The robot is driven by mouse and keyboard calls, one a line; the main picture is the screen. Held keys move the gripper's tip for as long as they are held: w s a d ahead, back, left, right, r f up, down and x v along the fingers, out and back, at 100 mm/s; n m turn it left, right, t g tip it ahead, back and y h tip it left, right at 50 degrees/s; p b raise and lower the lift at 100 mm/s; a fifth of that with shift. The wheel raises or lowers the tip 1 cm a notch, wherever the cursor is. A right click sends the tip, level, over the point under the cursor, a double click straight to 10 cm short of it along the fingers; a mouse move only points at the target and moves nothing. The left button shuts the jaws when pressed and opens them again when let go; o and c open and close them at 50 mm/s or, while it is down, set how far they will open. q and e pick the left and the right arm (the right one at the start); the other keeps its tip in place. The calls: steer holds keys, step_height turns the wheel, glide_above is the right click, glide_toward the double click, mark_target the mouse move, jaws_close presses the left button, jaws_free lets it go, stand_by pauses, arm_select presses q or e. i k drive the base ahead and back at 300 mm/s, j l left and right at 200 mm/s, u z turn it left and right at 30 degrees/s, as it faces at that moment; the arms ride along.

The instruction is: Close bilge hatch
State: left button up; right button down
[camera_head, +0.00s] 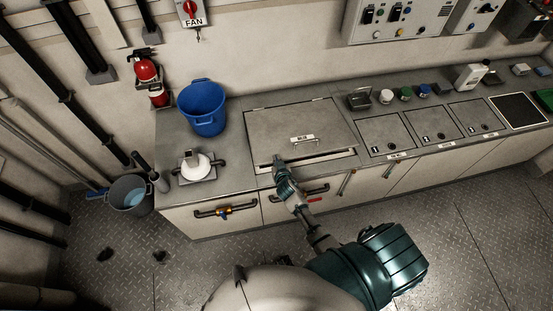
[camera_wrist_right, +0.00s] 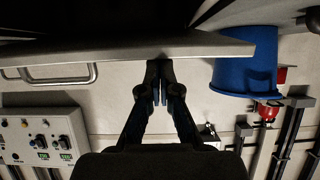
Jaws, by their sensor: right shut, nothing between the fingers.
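The bilge hatch is a wide grey lid (camera_head: 290,122) in the counter with a small bar handle (camera_head: 303,140) near its front edge. A dark gap shows along that front edge, so the lid appears slightly raised. In the right wrist view, which looks upside down, the lid (camera_wrist_right: 210,48) shows edge-on with its handle (camera_wrist_right: 60,76) and dark space beyond it. My right gripper (camera_head: 279,160) is shut and empty at the lid's front edge, left of the handle. Its fingertips (camera_wrist_right: 159,70) overlap the lid edge; contact is unclear. My left gripper is out of view.
A blue bucket (camera_head: 203,108) stands on the counter left of the lid, behind a white-topped fitting (camera_head: 195,166). Smaller hatches (camera_head: 383,135) lie to the right. Pipe handles (camera_head: 226,211) stick out from the counter front. A grey bucket (camera_head: 132,194) stands on the floor at left.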

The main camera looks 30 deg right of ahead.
mark_target(316, 127)
steer(key=i+j+z, duration=0.1)
steer(key=z, duration=0.3)
steer(key=i+j+z, duration=0.15)
steer(key=z, duration=0.2)
steer(key=i+j+z, duration=0.15)
steer(key=z, duration=0.25)
